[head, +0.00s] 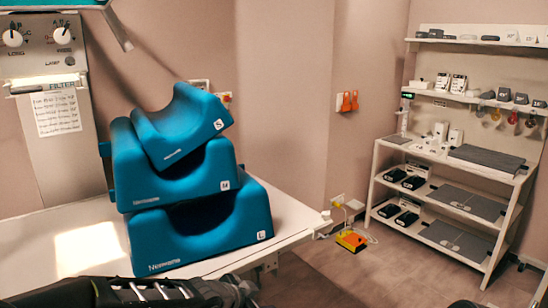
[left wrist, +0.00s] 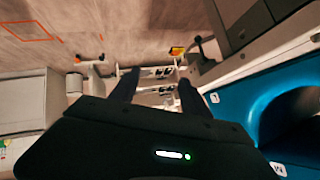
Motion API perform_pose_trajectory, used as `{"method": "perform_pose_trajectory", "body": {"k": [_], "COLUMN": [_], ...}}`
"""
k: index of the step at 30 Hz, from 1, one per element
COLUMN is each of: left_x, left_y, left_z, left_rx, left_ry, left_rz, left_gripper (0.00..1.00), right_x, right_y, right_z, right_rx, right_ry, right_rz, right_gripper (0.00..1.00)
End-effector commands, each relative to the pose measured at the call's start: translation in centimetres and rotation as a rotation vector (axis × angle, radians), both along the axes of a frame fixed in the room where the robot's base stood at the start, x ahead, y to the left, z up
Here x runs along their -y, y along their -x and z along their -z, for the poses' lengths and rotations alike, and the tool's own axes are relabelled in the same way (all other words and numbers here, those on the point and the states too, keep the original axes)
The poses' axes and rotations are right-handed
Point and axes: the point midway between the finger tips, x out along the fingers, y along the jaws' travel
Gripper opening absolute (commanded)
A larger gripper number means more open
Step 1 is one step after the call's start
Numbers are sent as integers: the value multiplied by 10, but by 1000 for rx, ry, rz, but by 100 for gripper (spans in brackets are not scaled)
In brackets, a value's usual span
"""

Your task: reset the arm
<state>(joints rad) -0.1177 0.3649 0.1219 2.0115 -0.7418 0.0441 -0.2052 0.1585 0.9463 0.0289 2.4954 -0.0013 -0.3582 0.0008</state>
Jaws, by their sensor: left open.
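My left arm (head: 150,292) crosses the bottom edge of the head view, in front of the white table; its gripper does not show there. In the left wrist view my left gripper (left wrist: 158,90) has its two dark fingers spread apart, with nothing between them; the distant shelf shows through the gap. Blue cushions stand close to its right in that view. My right gripper is not in view.
Blue head cushions marked S (head: 190,125), M (head: 190,180) and L (head: 205,238) are stacked on the white table (head: 40,232). A yellow-orange box (head: 351,241) lies on the floor. A shelf unit (head: 490,232) stands right. Open floor lies between.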

Motion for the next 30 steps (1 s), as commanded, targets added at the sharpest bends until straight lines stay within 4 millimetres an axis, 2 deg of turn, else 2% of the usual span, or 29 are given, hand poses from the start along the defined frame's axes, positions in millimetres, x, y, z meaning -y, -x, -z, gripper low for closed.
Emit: {"method": "perform_pose_trajectory", "body": {"k": [1,3,5,6,8,9,12,15,19,22,30], "left_x": [5,8,7,4,-4,-9,-23,-31,-34,-35,-37], "left_y": [21,51,80,101,135,159,220,274,319,332,331], "left_z": [42,93,133,159,195,216,258,284,301,308,308], "left_rx": [-118,-272,-397,-476,-586,-653,-799,-918,-1019,-1055,-1054], "left_ry": [98,230,322,369,419,438,438,402,366,360,362], "left_rz": [-64,-186,-306,-389,-518,-598,-758,-846,-883,-902,-906], "left_gripper": [55,55,55,55,55,55,55,55,55,55,55], "right_x": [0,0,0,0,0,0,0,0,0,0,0], "right_y": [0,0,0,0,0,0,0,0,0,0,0], "right_z": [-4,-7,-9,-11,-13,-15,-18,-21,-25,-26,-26], "right_rx": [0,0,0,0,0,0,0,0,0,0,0], "right_ry": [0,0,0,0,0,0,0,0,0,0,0], "right_rz": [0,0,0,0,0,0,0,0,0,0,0], "right_gripper": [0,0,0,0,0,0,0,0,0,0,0]}}
